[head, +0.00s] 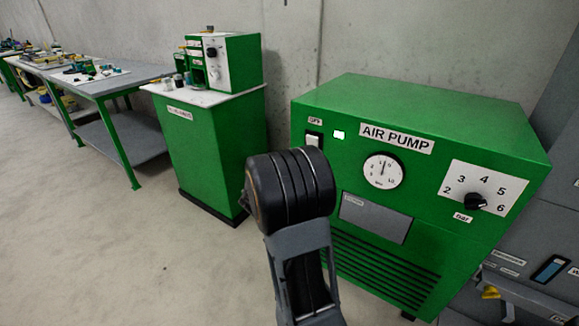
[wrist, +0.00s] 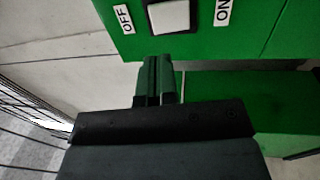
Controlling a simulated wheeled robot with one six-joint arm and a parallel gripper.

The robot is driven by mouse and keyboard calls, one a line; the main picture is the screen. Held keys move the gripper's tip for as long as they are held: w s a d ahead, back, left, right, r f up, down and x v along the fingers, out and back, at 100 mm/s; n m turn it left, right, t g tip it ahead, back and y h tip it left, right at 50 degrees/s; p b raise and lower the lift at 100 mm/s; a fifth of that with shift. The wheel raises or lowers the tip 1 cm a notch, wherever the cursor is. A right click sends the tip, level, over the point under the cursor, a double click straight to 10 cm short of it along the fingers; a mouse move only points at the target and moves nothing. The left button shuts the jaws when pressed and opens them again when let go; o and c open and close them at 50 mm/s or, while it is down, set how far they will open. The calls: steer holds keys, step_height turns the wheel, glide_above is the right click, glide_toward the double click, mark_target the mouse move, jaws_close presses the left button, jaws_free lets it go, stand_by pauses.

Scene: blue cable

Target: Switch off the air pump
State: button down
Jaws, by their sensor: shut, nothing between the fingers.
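The air pump (head: 350,235) is a green box labelled AIR PUMP on the right in the head view. Its white rocker switch (head: 314,138) is at the upper left of the front, below a small OFF label, beside a lit indicator (head: 339,134). In the wrist view the switch (wrist: 169,17) sits between the OFF and ON labels, partly cut off by the top edge. My gripper (wrist: 158,62) is shut and empty, its tips just below the switch in that view; I cannot tell whether they touch the panel. In the head view my arm hides the fingers.
The pump front also has a round gauge (head: 383,171) and a black bar knob (head: 475,202). A green cabinet (head: 205,150) with a machine on top stands to the left, with workbenches (head: 105,82) beyond. Grey drawers (head: 540,235) are at the right. The floor at left is clear.

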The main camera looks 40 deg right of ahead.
mark_target(312, 140)
steer(key=x, duration=0.9)
steer(key=shift+d+b, duration=0.2)
steer(key=shift+b, duration=0.2)
steer(key=shift+r, duration=0.1)
